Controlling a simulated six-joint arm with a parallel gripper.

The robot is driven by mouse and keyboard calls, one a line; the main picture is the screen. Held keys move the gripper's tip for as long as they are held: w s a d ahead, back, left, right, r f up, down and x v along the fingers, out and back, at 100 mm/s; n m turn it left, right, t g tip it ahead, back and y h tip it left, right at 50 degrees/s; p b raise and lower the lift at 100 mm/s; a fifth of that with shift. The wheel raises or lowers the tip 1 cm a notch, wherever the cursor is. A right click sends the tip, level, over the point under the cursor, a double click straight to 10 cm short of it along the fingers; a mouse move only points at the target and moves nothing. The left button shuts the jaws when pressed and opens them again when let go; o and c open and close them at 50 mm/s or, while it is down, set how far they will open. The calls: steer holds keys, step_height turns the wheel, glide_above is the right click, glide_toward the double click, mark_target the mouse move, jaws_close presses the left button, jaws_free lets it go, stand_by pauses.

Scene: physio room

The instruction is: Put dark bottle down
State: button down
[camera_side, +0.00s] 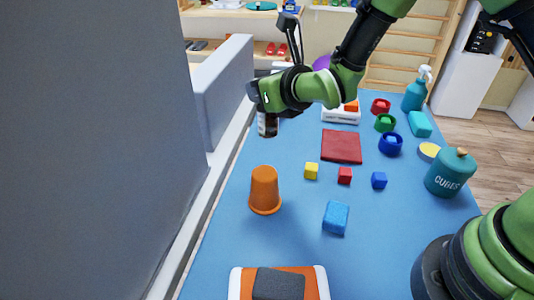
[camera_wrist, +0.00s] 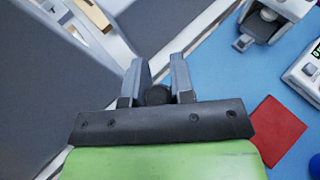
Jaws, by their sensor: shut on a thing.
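The dark bottle (camera_side: 268,124) hangs upright below my gripper (camera_side: 262,100) in the side view. Its pale label shows on a dark brown body. In the wrist view my gripper (camera_wrist: 159,75) has its two grey fingers on either side of the bottle's round black top (camera_wrist: 157,95). The fingers are shut on it. The bottle is near the left edge of the blue table (camera_side: 220,240), beyond the orange cup (camera_side: 265,188). Its lower end looks clear of the table, but I cannot tell its exact height.
A grey partition (camera_side: 225,90) stands along the table's left side, close to my gripper. A red square (camera_side: 341,146), small yellow (camera_side: 311,170), red (camera_side: 344,175) and blue (camera_side: 379,180) cubes, and a teal jar (camera_side: 450,172) lie to the right. Blue surface is bare around the cup.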

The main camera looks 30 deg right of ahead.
steer(key=w+f+n+g+y, duration=0.1)
steer(key=f+n+y, duration=0.1)
steer(key=f, duration=0.1)
steer(key=w+d+f+n+g+y, duration=0.1)
steer(key=w+f+n+y, duration=0.1)
steer(key=f, duration=0.2)
steer(key=w+f+n+y, duration=0.1)
steer(key=f+n+y, duration=0.1)
steer(key=f, duration=0.1)
steer(key=shift+w+d+f+g+y, duration=0.2)
steer(key=shift+w+g+y, duration=0.05)
steer(key=shift+g+y, duration=0.15)
stand_by(0.4)
steer(key=c, duration=1)
jaws_free()
steer(key=shift+f, duration=0.1)
steer(key=shift+o, duration=0.2)
